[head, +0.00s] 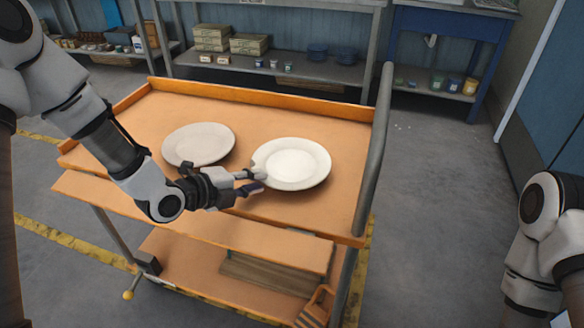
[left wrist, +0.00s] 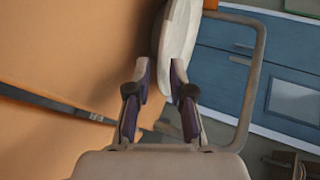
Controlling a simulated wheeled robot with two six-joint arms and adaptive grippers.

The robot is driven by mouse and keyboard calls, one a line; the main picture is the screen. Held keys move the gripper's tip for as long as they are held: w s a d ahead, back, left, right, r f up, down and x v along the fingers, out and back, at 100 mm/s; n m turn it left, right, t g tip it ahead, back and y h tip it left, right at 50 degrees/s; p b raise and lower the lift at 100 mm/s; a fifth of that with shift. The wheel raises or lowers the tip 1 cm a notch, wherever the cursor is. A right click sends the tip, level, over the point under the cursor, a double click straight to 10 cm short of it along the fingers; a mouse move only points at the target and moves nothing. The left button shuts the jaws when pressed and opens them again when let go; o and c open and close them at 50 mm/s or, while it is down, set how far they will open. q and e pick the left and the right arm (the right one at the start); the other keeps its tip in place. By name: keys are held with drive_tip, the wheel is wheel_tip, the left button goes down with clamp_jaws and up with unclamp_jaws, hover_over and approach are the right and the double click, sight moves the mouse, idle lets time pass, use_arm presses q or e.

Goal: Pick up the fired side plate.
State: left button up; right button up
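Two plates lie on the orange cart top. The right plate (head: 292,162) is whiter and brighter, seemingly the fired side plate. The left plate (head: 198,144) is duller and greyer. My left gripper (head: 256,181) is at the near left rim of the whiter plate. In the left wrist view, the plate (left wrist: 180,35) shows edge-on, its rim reaching between the fingers of my left gripper (left wrist: 161,75). The fingers are apart, with a gap visible; firm contact is not clear. My right arm shows at the right edge, its gripper out of frame.
The cart (head: 110,193) has a raised orange back edge and a grey rail (head: 375,150) on its right. A lower shelf holds flat boards (head: 275,272). Behind stand a grey shelf (head: 335,73) with boxes and bowls and a blue table (head: 450,30). Floor right of the cart is clear.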

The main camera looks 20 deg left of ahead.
use_arm(q)
drive_tip(key=shift+x, duration=1.25)
drive_tip(key=shift+s+r, duration=0.1)
drive_tip(key=shift+s, duration=0.05)
clamp_jaws()
